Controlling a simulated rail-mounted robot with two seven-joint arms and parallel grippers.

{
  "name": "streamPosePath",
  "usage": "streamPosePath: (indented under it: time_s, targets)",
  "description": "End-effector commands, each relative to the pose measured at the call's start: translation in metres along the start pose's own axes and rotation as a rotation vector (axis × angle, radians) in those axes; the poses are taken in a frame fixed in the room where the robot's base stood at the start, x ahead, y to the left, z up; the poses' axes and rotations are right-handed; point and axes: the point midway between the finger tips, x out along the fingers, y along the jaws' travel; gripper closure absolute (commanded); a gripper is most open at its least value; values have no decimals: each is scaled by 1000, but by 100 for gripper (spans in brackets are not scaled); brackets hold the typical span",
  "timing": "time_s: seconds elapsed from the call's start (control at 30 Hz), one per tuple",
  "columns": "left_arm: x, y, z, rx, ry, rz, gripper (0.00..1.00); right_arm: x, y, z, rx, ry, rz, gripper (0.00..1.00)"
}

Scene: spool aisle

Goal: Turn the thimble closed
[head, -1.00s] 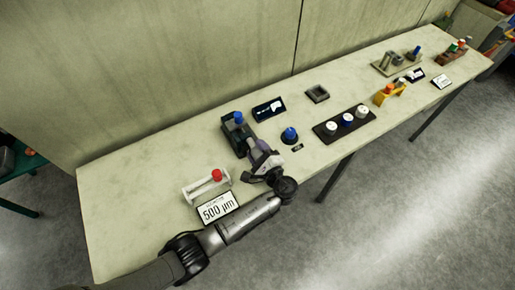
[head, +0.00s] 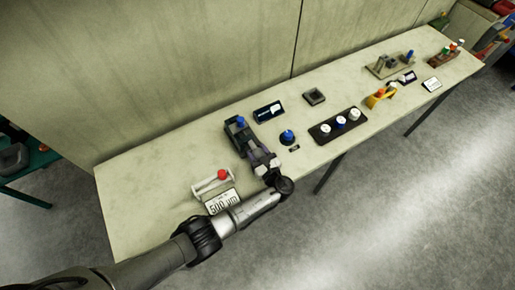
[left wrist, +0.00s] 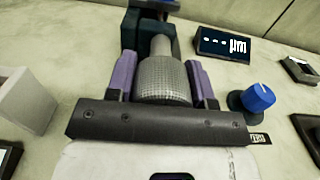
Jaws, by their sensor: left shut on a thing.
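The thimble (left wrist: 163,82) is a grey knurled cylinder on a smooth grey spindle. In the left wrist view it sits between the purple fingers of my left gripper (left wrist: 162,70), which is shut on it from both sides. The spindle runs into a dark micrometer frame (left wrist: 145,30). In the head view my left gripper (head: 258,153) is at the near end of the dark block (head: 237,128) with a blue knob (head: 240,121), and it hides the thimble there. A card reading 500 µm (head: 222,201) lies left of my wrist. My right gripper is not in view.
A blue knob on a dark base (head: 287,137) is close on the right. A white stand with a red knob (head: 213,183) is on the left. A black tray with several knobs (head: 340,126) lies farther right.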

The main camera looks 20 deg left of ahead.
Motion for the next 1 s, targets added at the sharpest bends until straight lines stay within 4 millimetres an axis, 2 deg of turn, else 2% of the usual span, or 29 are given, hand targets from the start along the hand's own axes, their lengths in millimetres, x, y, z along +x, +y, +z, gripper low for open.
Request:
streamPosePath:
  time_s: [0.03,0.4,1.0]
  targets:
    - [0,0,4,47,1,1,76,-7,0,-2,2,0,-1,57]
    - [0,1,3,399,0,1,76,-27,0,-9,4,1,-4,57]
    - [0,3,3,968,-1,1,76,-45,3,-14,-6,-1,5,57]
